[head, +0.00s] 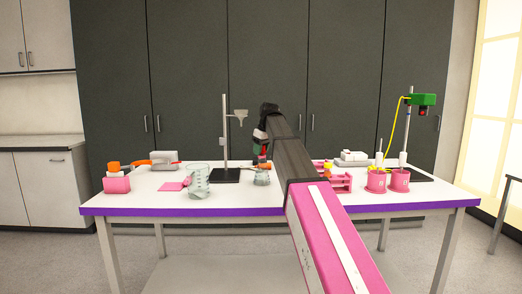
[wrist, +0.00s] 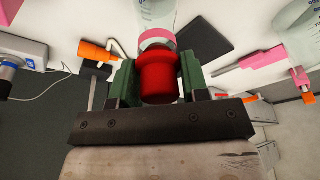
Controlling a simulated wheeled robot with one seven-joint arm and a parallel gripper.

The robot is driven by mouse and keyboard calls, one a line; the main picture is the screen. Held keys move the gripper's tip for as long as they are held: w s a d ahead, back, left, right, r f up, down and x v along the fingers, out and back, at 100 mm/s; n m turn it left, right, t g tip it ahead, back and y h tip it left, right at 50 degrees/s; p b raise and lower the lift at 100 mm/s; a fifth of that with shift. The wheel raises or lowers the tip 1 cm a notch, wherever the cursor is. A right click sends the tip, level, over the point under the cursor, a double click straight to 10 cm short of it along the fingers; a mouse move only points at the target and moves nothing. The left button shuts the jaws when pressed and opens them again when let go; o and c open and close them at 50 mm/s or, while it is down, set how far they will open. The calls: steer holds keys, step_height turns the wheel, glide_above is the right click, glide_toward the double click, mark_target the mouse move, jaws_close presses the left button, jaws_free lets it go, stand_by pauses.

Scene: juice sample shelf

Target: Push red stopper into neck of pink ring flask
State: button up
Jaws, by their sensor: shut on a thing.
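A red stopper (wrist: 160,76) is held between the green pads of my gripper (wrist: 159,66) in the wrist view. The pink ring flask (wrist: 155,14) lies just beyond it, with its pink ring (wrist: 155,37) right behind the stopper's far end. The stopper lines up roughly with the neck, but the neck's opening is hidden, so I cannot tell whether they touch. In the head view my gripper (head: 263,151) is above the small flask (head: 261,179) on the table; my arm stands close in front and the stopper is hard to make out.
A glass beaker (head: 199,181) stands left of the flask. A stand with a dark base (head: 225,175) and clamp rises behind. Pink cups (head: 377,183) and a pink rack (head: 341,183) are on the right. A pink block (head: 117,185) is far left. The table's front left is clear.

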steer(key=shift+f, duration=0.3)
stand_by(0.5)
steer(key=o, duration=1)
